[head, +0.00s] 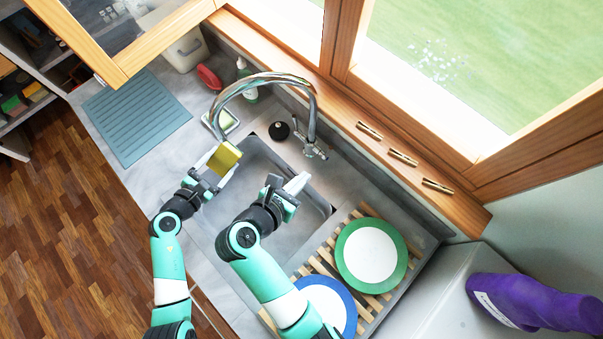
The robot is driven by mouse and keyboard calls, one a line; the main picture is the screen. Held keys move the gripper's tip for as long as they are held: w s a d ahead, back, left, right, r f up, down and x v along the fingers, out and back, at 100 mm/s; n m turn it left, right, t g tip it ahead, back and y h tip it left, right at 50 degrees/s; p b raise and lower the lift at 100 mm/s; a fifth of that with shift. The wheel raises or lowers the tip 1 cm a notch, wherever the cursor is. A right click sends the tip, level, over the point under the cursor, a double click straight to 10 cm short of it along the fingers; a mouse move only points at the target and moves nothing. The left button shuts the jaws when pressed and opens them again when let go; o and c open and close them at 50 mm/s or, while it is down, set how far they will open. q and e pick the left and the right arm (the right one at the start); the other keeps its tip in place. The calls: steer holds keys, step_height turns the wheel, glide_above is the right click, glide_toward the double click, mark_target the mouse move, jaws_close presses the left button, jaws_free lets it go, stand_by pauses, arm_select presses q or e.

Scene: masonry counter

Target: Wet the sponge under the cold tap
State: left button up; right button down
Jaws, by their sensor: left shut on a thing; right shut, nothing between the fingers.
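The yellow sponge (224,157) is held in my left gripper (212,172), over the left side of the sink basin (262,160). My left gripper is shut on it. The sponge is near the end of the curved chrome tap (262,78), whose spout arches to the left; I cannot tell whether it is directly below the outlet. No water stream shows. The tap's valve and handle (311,148) are at the base of its right side. My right gripper (297,184) is shut and empty over the right part of the basin, apart from the handle.
A green-rimmed plate (371,256) and a blue-rimmed plate (325,303) lie on the wooden rack (317,262) at the right. A black plug (279,131) sits behind the basin. A soap bottle (246,82) stands behind the tap. The grey drainer mat (137,117) is bare.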

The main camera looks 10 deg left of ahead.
arm_select(q)
steer(key=shift+s+d+p, duration=0.1)
steer(key=shift+s+p, duration=0.4)
steer(key=shift+s, duration=0.9)
steer(key=s, duration=0.3)
steer(key=s+p, duration=0.1)
steer(key=s, duration=0.1)
steer(key=shift+s+d, duration=0.1)
steer(key=shift+d, duration=0.15)
steer(key=s+r+p, duration=0.4)
steer(key=s, duration=0.1)
steer(key=shift+d, duration=0.2)
stand_by(1.4)
